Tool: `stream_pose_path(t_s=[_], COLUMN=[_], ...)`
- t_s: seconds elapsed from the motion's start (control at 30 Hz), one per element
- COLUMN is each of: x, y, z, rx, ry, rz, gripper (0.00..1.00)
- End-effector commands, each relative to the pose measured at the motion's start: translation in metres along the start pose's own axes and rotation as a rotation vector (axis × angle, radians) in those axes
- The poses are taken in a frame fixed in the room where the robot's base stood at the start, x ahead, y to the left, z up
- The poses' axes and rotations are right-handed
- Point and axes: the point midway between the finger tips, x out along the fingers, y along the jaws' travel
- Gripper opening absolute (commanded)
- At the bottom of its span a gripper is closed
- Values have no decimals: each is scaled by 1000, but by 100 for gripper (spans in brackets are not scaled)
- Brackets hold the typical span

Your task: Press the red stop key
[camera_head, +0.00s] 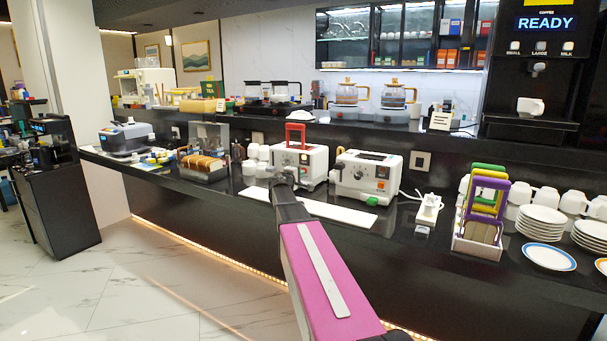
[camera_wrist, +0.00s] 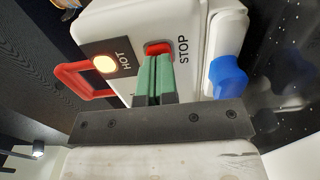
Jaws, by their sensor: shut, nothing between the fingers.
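The red stop key (camera_wrist: 158,47) shows in the wrist view on a white toaster panel (camera_wrist: 130,22), beside the printed word STOP. My gripper (camera_wrist: 155,58) is shut and empty, its green fingers together. Their tips are right at the key and cover part of it; I cannot tell whether they press on it. In the head view the toaster with the red handle (camera_head: 296,128) stands on the black counter, with my arm reaching to its front. The key is not clear in that view.
In the wrist view a lit lamp (camera_wrist: 105,63) marked HOT and a red handle (camera_wrist: 75,82) are left of my fingers, and a blue knob (camera_wrist: 228,76) is right. A second white toaster (camera_head: 366,175) stands to the right in the head view. A white board (camera_head: 335,211) lies in front.

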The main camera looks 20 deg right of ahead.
Motion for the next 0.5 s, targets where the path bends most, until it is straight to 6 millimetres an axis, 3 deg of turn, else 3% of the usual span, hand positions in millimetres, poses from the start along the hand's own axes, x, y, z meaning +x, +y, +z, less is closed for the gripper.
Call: stream_pose_path(t_s=[0.5], x=[9], y=[0], z=[0], rx=[0], ry=[0], rz=[0], gripper=[0])
